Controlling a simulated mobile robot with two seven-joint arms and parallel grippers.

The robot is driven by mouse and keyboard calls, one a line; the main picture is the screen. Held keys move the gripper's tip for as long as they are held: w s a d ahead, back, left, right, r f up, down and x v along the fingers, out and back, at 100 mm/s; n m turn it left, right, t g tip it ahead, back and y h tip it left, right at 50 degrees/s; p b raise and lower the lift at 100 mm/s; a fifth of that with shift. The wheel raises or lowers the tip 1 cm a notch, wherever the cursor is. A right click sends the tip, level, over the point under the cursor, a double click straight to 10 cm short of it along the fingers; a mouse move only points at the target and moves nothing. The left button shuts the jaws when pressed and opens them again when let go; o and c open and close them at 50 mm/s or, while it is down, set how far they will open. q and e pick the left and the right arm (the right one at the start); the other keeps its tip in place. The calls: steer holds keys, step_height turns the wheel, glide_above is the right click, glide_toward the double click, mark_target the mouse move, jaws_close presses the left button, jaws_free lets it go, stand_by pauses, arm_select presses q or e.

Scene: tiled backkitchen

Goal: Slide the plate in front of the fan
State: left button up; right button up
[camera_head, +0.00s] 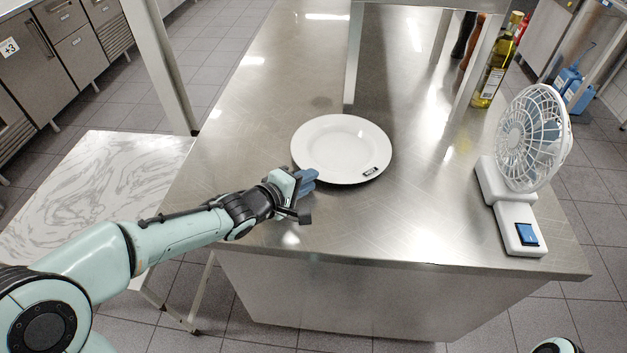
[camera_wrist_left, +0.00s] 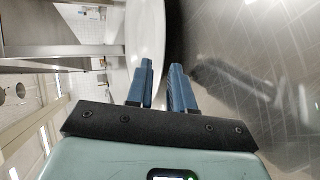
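A white round plate (camera_head: 342,149) lies on the steel table, left of the fan, with a small dark label on its near right rim. A white desk fan (camera_head: 532,138) with a wire grille stands near the table's right edge; its base carries a blue switch (camera_head: 527,235). My left gripper (camera_head: 312,177) is at the plate's near left rim. In the left wrist view a narrow gap shows between its blue fingers (camera_wrist_left: 160,84), with the plate (camera_wrist_left: 146,35) just beyond. Whether the rim lies between the fingers is unclear. My right gripper is out of view.
The steel table (camera_head: 420,210) is clear between plate and fan. A shelf leg (camera_head: 354,55) stands behind the plate. An oil bottle (camera_head: 494,72) stands at the back right. A marble-patterned table (camera_head: 90,185) is at the left.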

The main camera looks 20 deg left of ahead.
arm_select(q)
steer(key=shift+x, duration=1.45)
jaws_close()
stand_by(0.4)
